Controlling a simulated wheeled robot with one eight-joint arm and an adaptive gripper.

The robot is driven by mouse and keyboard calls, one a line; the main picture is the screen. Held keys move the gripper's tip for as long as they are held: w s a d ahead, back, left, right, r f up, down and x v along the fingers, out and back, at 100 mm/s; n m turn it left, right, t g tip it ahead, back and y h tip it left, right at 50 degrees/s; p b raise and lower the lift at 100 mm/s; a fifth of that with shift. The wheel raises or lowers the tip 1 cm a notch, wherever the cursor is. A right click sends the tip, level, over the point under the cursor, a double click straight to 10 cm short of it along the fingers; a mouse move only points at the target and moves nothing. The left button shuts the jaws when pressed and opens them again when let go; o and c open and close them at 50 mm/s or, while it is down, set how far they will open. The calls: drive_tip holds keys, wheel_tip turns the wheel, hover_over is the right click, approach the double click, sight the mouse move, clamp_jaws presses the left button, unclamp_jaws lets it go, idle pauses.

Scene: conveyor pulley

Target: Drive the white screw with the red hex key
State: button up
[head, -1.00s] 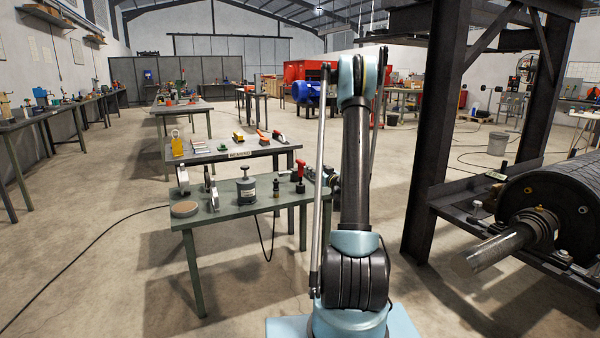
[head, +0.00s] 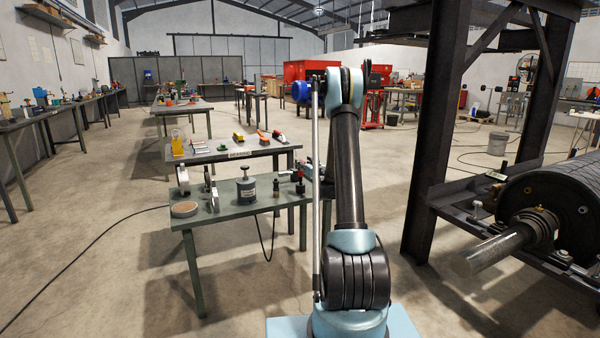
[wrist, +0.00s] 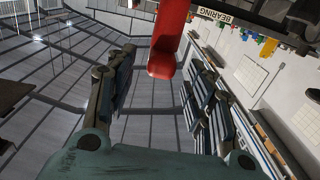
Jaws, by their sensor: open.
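A red handle (wrist: 165,48), which looks like the red hex key's, stands out large in the wrist view. It lies at the top centre, in the gap between my fingertips or just beyond them; I cannot tell if it touches them. My gripper (wrist: 160,66) is open, with one finger on each side of the picture. In the head view the gripper is mostly hidden behind my arm, over the right end of the green table (head: 228,212). I cannot single out the white screw; small pale fasteners show by the pulley (head: 562,205).
The green table also holds a grey pot (head: 246,190), a round dish (head: 184,209) and small upright tools. A second table (head: 215,152) with a BEARING label stands behind it. A dark steel frame (head: 436,130) rises at right. The floor left of the tables is mostly clear.

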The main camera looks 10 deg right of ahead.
drive_tip(key=x, duration=0.4)
drive_tip(key=shift+w+f, duration=0.2)
drive_tip(key=shift+f, duration=0.1)
drive_tip(key=shift+c, duration=0.5)
clamp_jaws()
drive_tip(key=shift+r, duration=0.15)
wheel_tip(320, 180, up, 10)
drive_tip(key=shift+f, duration=0.15)
idle(1.1)
